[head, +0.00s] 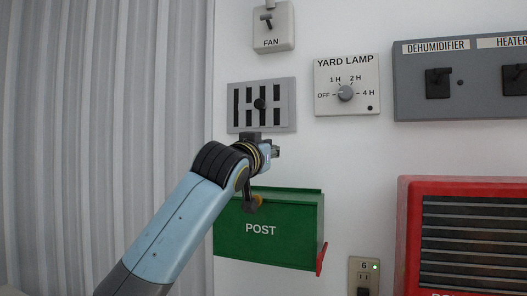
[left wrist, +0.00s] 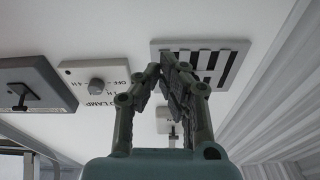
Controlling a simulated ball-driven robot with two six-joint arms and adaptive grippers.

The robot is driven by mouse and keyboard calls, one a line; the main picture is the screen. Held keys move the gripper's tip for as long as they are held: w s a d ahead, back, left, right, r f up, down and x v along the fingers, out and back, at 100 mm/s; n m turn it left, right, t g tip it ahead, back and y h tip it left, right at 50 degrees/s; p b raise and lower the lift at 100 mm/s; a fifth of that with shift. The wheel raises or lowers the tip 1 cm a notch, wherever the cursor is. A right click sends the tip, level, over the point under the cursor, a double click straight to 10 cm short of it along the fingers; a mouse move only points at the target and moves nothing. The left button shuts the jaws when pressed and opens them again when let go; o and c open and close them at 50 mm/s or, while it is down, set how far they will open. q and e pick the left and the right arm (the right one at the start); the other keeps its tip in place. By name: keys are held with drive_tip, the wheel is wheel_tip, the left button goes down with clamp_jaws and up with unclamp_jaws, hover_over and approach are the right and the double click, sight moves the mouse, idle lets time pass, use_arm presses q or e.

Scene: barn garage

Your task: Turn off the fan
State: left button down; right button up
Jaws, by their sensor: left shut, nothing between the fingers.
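The fan switch (head: 272,28) is a pale plate marked FAN on the white wall at the top of the head view. Its dark lever (head: 267,20) shows at the upper part; its exact setting is hard to tell. My left gripper (head: 276,149) is well below the fan switch, in front of the wall between the slotted grey panel and the green box. In the left wrist view its fingers (left wrist: 166,68) are shut together and empty. There the fan switch (left wrist: 163,120) shows partly behind the fingers, apart from them. My right gripper is not in view.
The slotted grey panel (head: 286,119) with a black knob lies between my gripper and the fan switch. The yard lamp dial (head: 345,93), dehumidifier switch (head: 438,83) and red heater (head: 411,245) are to the right. The green POST box (head: 285,235) is below.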

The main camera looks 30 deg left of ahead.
use_arm(q)
wheel_tip(320, 180, up, 17)
drive_tip(key=w+a+t+y, duration=0.1)
drive_tip(key=w+a+t, duration=0.1)
drive_tip(key=t, duration=0.6)
approach(268, 22)
drive_tip(key=s+d+r, duration=0.1)
drive_tip(key=s+r, duration=0.2)
drive_tip(key=s, duration=0.1)
drive_tip(key=shift+w+d+f+n+y, duration=0.1)
drive_tip(key=shift+w+f+n+y, duration=0.1)
drive_tip(key=shift+f+n+y, duration=0.15)
drive_tip(key=shift+r, duration=0.1)
drive_tip(key=shift+r, duration=0.1)
drive_tip(key=p+x, duration=0.5)
drive_tip(key=x, duration=0.5)
